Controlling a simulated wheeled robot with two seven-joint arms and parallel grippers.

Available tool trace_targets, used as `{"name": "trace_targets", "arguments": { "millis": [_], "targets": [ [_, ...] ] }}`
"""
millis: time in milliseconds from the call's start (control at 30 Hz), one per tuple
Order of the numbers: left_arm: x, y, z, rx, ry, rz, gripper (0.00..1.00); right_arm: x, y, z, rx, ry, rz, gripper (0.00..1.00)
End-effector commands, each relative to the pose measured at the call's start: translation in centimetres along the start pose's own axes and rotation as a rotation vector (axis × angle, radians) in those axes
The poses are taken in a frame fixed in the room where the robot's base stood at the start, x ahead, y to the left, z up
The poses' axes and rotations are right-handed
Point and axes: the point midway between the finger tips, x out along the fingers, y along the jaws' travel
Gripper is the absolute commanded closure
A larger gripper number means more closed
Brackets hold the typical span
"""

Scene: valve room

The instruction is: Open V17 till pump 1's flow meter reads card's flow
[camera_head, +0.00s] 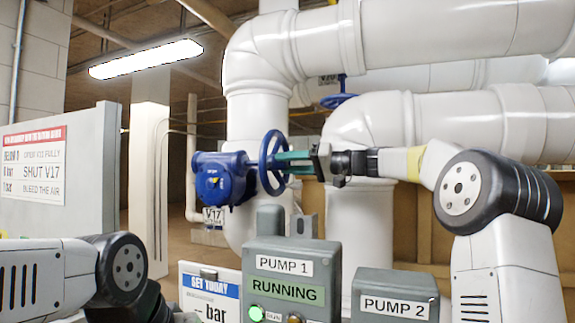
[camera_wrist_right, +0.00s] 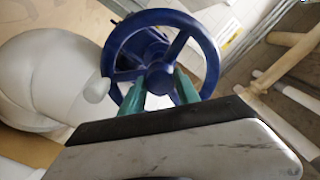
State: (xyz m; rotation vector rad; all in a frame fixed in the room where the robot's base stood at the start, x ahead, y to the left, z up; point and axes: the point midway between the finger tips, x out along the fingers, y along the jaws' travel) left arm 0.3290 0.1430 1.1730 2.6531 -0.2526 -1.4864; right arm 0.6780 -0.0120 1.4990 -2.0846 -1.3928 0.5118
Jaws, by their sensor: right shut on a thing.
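My right gripper (camera_head: 283,163) reaches in from the right. Its green fingers (camera_wrist_right: 166,88) are shut on the handwheel near its hub. The pump 1 box (camera_head: 257,250) reads RUNNING with a green lamp lit. A "SET TODAY" card (camera_head: 212,285) is partly hidden; its figure is unreadable. I make out no flow meter reading. My left gripper is out of view.
A notice board (camera_head: 34,165) at left mentions shutting V17. The pump 2 box (camera_head: 394,292) stands at lower right, below my right arm. Large white pipes (camera_head: 290,50) run behind the valve. Another blue handwheel (camera_head: 339,100) sits farther back.

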Motion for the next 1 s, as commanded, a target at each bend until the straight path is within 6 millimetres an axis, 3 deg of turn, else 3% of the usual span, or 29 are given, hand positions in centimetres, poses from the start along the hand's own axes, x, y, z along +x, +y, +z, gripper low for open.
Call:
{"name": "trace_targets", "arguments": {
  "millis": [533,567,633,1000],
  "targets": [
    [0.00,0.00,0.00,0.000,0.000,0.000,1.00,-0.03,0.23,0.18,-0.021,-0.004,0.003,1.00],
    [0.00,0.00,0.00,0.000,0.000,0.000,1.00,-0.03,0.23,0.17,-0.021,-0.004,0.003,0.56],
    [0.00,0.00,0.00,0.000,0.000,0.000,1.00,-0.03,0.21,0.15,-0.021,-0.004,0.002,0.42],
    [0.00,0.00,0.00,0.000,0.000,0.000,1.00,-0.39,0.10,0.02,-0.022,-0.001,0.002,0.41]
  ]
}}
